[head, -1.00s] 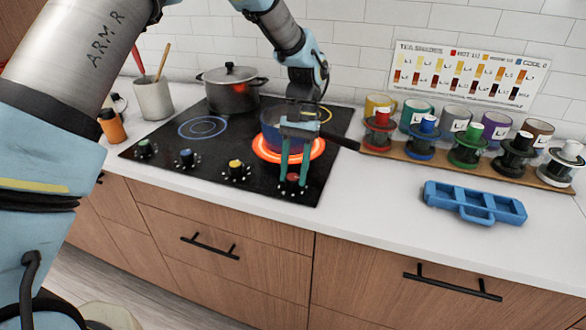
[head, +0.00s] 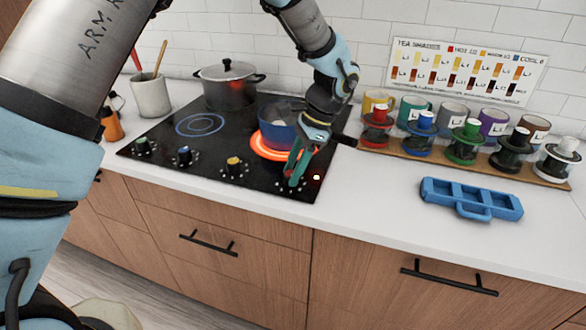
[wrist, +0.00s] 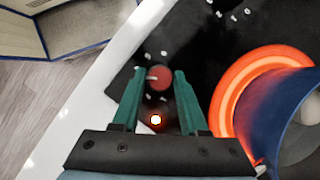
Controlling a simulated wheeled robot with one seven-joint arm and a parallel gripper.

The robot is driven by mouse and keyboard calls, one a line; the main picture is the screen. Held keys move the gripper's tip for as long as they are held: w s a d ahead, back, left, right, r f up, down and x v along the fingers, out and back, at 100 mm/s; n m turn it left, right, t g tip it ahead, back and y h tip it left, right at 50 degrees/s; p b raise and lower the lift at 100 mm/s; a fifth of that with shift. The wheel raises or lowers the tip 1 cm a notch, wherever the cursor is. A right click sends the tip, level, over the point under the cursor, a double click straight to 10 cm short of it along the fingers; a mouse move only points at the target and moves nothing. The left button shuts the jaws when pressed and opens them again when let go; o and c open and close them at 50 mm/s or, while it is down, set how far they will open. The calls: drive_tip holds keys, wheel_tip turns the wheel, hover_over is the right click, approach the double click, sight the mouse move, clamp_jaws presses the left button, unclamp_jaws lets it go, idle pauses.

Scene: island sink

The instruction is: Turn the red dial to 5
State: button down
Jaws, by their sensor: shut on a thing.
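The red dial (wrist: 159,78) is on the front right of the black cooktop (head: 215,165). In the wrist view it lies between my gripper's green fingertips (wrist: 158,80), which are shut on it. A small pale mark shows on the dial, with white marks around it too small to read. In the head view my gripper (head: 293,178) reaches down at a slant and its fingers mostly hide the dial. A small bright light (wrist: 155,120) glows beside the dial on the cooktop.
A blue pan (head: 277,138) sits on the glowing orange burner (head: 262,150) behind the dial. Yellow (head: 234,163), blue (head: 184,156) and green (head: 142,146) dials line the front to the left. A grey pot (head: 228,88) stands behind; a blue tray (head: 472,200) lies right.

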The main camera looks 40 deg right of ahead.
drive_tip(key=m+t, duration=0.1)
drive_tip(key=m, duration=0.2)
drive_tip(key=m+t+h, duration=0.1)
drive_tip(key=m, duration=0.1)
drive_tip(key=shift+s+a+m, duration=0.1)
drive_tip(key=shift+s+m, duration=0.05)
drive_tip(key=shift+m, duration=0.25)
drive_tip(key=m+h, duration=0.1)
drive_tip(key=m, duration=0.4)
drive_tip(key=shift+a+t+h+b, duration=0.15)
drive_tip(key=shift+t+h+b, duration=0.15)
drive_tip(key=shift+h, duration=0.1)
drive_tip(key=shift+c, duration=2.2)
unclamp_jaws()
drive_tip(key=a+b+v, duration=0.1)
drive_tip(key=v, duration=0.9)
drive_tip(key=shift+s+d+r+b, duration=0.25)
drive_tip(key=shift+d+r+b, duration=0.05)
drive_tip(key=shift+d+b, duration=0.15)
